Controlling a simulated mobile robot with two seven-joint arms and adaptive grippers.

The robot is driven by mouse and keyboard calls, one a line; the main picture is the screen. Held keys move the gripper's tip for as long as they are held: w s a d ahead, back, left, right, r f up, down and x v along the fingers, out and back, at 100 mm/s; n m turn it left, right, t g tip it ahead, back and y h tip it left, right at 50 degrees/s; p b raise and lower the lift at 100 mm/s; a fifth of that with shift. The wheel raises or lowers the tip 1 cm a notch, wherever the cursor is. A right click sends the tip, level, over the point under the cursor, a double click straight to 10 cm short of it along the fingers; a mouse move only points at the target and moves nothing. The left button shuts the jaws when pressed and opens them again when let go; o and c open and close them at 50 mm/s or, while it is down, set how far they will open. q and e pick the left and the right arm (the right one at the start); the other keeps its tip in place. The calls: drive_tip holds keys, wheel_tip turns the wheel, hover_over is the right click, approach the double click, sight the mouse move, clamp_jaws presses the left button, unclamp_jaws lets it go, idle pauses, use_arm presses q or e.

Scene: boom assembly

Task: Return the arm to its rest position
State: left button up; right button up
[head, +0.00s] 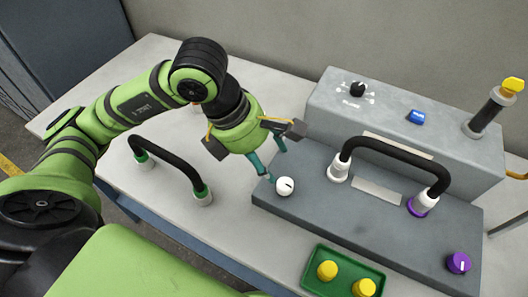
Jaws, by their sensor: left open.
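My left arm comes in from the left, bends over the table (240,260) and points down toward a grey control box. My left gripper (275,165) is open, with its two teal fingers apart and empty. One finger tip is close beside the white knob (284,186) on the low front part of the box (340,222). I cannot tell whether it touches the knob. My right gripper is not in view.
A black cable with green ends (172,163) arches on the table. Another cable (395,160) arches over the box. A green tray (345,278) holds yellow knobs. A purple knob (459,262) and a yellow-topped lever (493,105) stand to the right.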

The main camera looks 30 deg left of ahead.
use_arm(q)
drive_tip(key=shift+s+a+r, duration=0.1)
drive_tip(key=shift+r, duration=0.25)
